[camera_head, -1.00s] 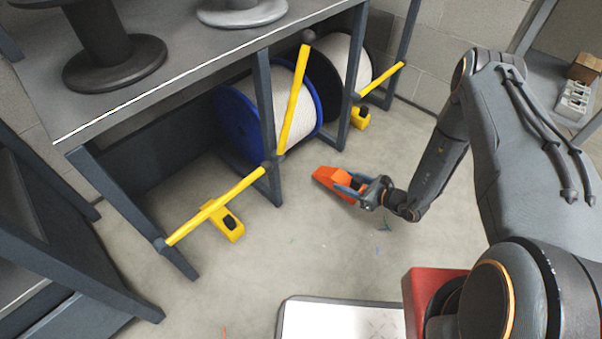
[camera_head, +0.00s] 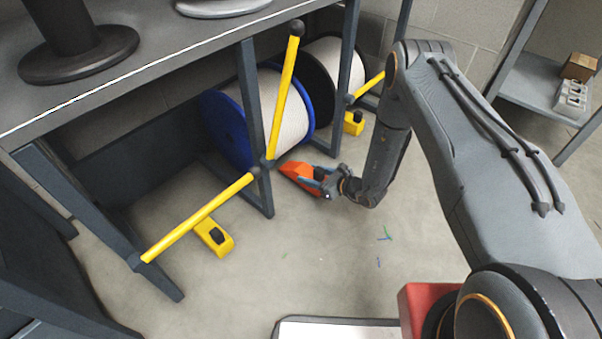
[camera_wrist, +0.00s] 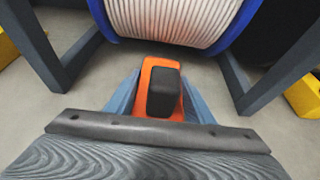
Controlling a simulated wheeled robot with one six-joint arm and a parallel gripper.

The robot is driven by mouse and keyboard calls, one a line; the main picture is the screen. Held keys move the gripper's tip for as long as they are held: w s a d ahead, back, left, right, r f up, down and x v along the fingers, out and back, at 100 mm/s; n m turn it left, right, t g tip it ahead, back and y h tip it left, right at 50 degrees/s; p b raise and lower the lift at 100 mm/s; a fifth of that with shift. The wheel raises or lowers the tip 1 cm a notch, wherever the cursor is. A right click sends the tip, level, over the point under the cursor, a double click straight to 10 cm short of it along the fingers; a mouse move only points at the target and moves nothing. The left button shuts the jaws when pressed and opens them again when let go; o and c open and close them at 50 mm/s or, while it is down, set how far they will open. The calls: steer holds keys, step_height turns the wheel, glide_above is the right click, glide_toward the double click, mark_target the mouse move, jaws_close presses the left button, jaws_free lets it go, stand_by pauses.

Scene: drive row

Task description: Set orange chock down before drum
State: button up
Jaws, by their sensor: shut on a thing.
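The orange chock (camera_head: 298,173) is held in my gripper (camera_head: 322,181), low over the floor in the head view. In the wrist view the chock (camera_wrist: 150,84), with a black block on top, sits between my gripper's two blue-grey fingers (camera_wrist: 156,100). The drum (camera_head: 282,110), wound with white rope between blue flanges, stands in a bay under the bench. In the wrist view the drum (camera_wrist: 172,18) is straight ahead of the chock, with a narrow strip of floor between them. I cannot tell whether the chock touches the floor.
A raised yellow bar (camera_head: 286,88) and a dark post (camera_head: 250,110) stand at the drum's bay. A lowered yellow bar (camera_head: 195,218) crosses the left bay, near a yellow chock (camera_head: 214,237). Another yellow chock (camera_head: 354,122) lies by the black-flanged drum (camera_head: 335,72). Open floor lies in front.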

mark_target(301, 170)
steer(key=shift+w+a, duration=0.35)
steer(key=shift+a, duration=0.05)
steer(key=w+a+b, duration=0.2)
steer(key=a, duration=0.1)
steer(key=shift+w+a, duration=0.2)
steer(key=shift+w, duration=0.05)
steer(key=shift+d+f+b, duration=0.15)
steer(key=shift+f+b, duration=0.35)
steer(key=shift+f, duration=0.3)
steer(key=shift+r, duration=0.1)
steer(key=shift+s, duration=0.1)
steer(key=o, duration=1.5)
